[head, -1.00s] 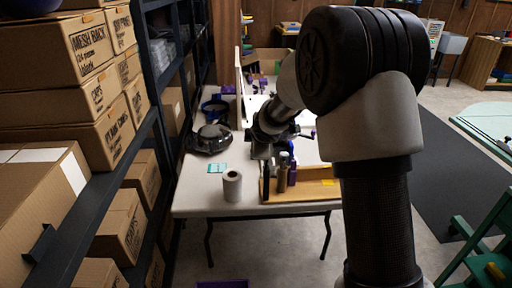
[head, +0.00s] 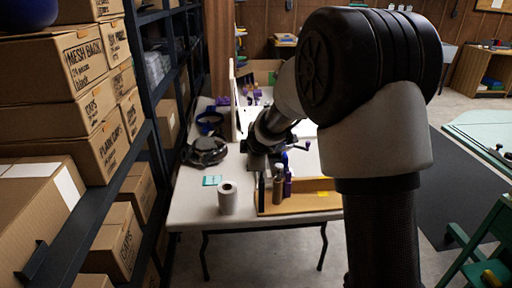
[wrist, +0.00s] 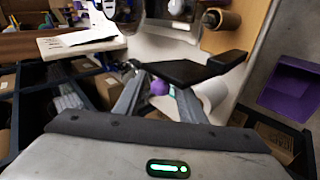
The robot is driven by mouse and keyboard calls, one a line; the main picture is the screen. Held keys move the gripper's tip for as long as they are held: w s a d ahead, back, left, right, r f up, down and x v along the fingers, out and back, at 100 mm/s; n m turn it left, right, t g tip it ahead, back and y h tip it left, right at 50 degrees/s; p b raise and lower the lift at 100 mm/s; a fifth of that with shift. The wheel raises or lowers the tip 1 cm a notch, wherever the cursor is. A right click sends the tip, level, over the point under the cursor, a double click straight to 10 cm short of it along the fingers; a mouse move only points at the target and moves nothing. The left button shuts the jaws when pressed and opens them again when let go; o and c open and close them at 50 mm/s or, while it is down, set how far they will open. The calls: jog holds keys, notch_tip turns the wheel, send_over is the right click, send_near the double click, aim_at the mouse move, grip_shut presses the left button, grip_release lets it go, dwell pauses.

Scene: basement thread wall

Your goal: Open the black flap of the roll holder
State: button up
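In the wrist view, a flat black piece (wrist: 203,69) lies across the space just beyond my fingers. It may be the black flap, but I cannot tell for certain, and no roll holder is clearly made out. My gripper (wrist: 155,77) has two grey fingers standing apart, with a purple round thing (wrist: 159,88) showing between them and nothing visibly held. I cannot tell whether a finger touches the black piece. In the head view, my arm reaches over the table (head: 193,214) and hides much of its middle.
A white roll (head: 228,198) stands near the table's front edge. Bottles (head: 277,188) stand at a wooden tray (head: 310,204). A black headset-like object (head: 205,151) lies at the left.

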jog(key=p+v, duration=0.5)
jog(key=v, duration=0.9)
jog(key=shift+s+r, duration=0.25)
jog(key=shift+s, duration=0.05)
jog(key=shift+d, duration=0.1)
